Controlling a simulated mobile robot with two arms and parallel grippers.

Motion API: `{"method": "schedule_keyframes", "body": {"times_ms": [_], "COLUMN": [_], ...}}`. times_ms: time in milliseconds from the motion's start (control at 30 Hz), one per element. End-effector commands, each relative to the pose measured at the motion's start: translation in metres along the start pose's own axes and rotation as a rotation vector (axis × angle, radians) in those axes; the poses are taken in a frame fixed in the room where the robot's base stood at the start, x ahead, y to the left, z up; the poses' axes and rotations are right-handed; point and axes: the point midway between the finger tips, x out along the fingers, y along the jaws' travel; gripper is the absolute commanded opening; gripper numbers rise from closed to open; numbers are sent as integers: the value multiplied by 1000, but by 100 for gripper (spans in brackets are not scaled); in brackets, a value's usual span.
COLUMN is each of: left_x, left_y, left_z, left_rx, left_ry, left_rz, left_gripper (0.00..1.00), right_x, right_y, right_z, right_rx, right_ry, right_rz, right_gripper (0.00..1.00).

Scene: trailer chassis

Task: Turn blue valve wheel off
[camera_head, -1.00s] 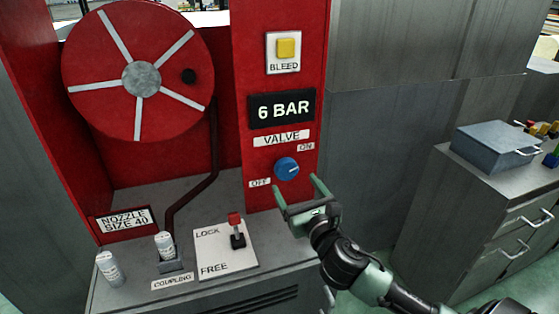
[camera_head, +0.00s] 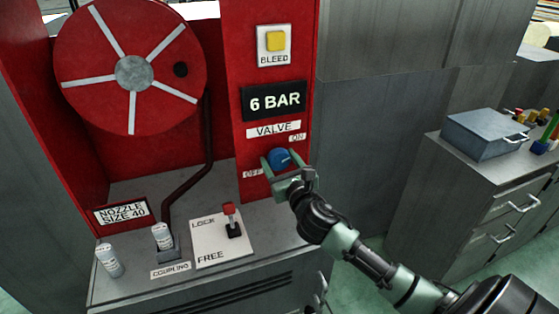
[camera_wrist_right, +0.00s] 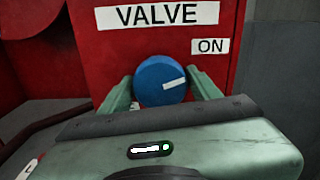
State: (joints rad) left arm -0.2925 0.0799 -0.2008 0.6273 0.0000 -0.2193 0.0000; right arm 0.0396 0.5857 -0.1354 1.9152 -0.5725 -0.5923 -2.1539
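The blue valve wheel (camera_head: 279,158) is on the red panel (camera_head: 232,95) below the VALVE label, between the ON label (camera_head: 297,137) and the OFF label (camera_head: 252,174). In the right wrist view the wheel (camera_wrist_right: 160,81) shows a white mark pointing right and slightly up, toward the ON side. My right gripper (camera_head: 290,168) is open, with one finger on each side of the wheel. A small gap seems to show at the right finger; I cannot tell whether either finger touches. My left gripper is not in view.
Above the wheel are a 6 BAR display (camera_head: 274,101) and a yellow BLEED button (camera_head: 276,41). A red-knobbed lever (camera_head: 231,220) stands on the bench below left. A red hose reel (camera_head: 130,70) is left. A grey box (camera_head: 485,134) sits on a cabinet at right.

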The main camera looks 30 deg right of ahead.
Motion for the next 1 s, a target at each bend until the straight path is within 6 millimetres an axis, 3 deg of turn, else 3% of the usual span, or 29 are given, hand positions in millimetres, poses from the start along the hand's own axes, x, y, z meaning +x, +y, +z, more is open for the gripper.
{"method": "schedule_keyframes", "body": {"times_ms": [33, 133, 167, 567, 1000], "left_x": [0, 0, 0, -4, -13], "left_y": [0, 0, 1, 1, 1], "left_z": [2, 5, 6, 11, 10], "left_rx": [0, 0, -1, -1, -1], "left_ry": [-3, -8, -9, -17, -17], "left_rz": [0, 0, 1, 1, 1], "left_gripper": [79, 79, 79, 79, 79], "right_x": [0, 0, 0, 0, 0], "right_y": [0, 0, 0, 0, 0], "right_z": [0, 0, 0, 1, 1], "right_rx": [0, 0, 0, 90, 462], "right_ry": [0, 0, 0, 0, 0], "right_rz": [0, 0, 0, 1, 0], "right_gripper": [46, 18, 17, 17, 17]}}
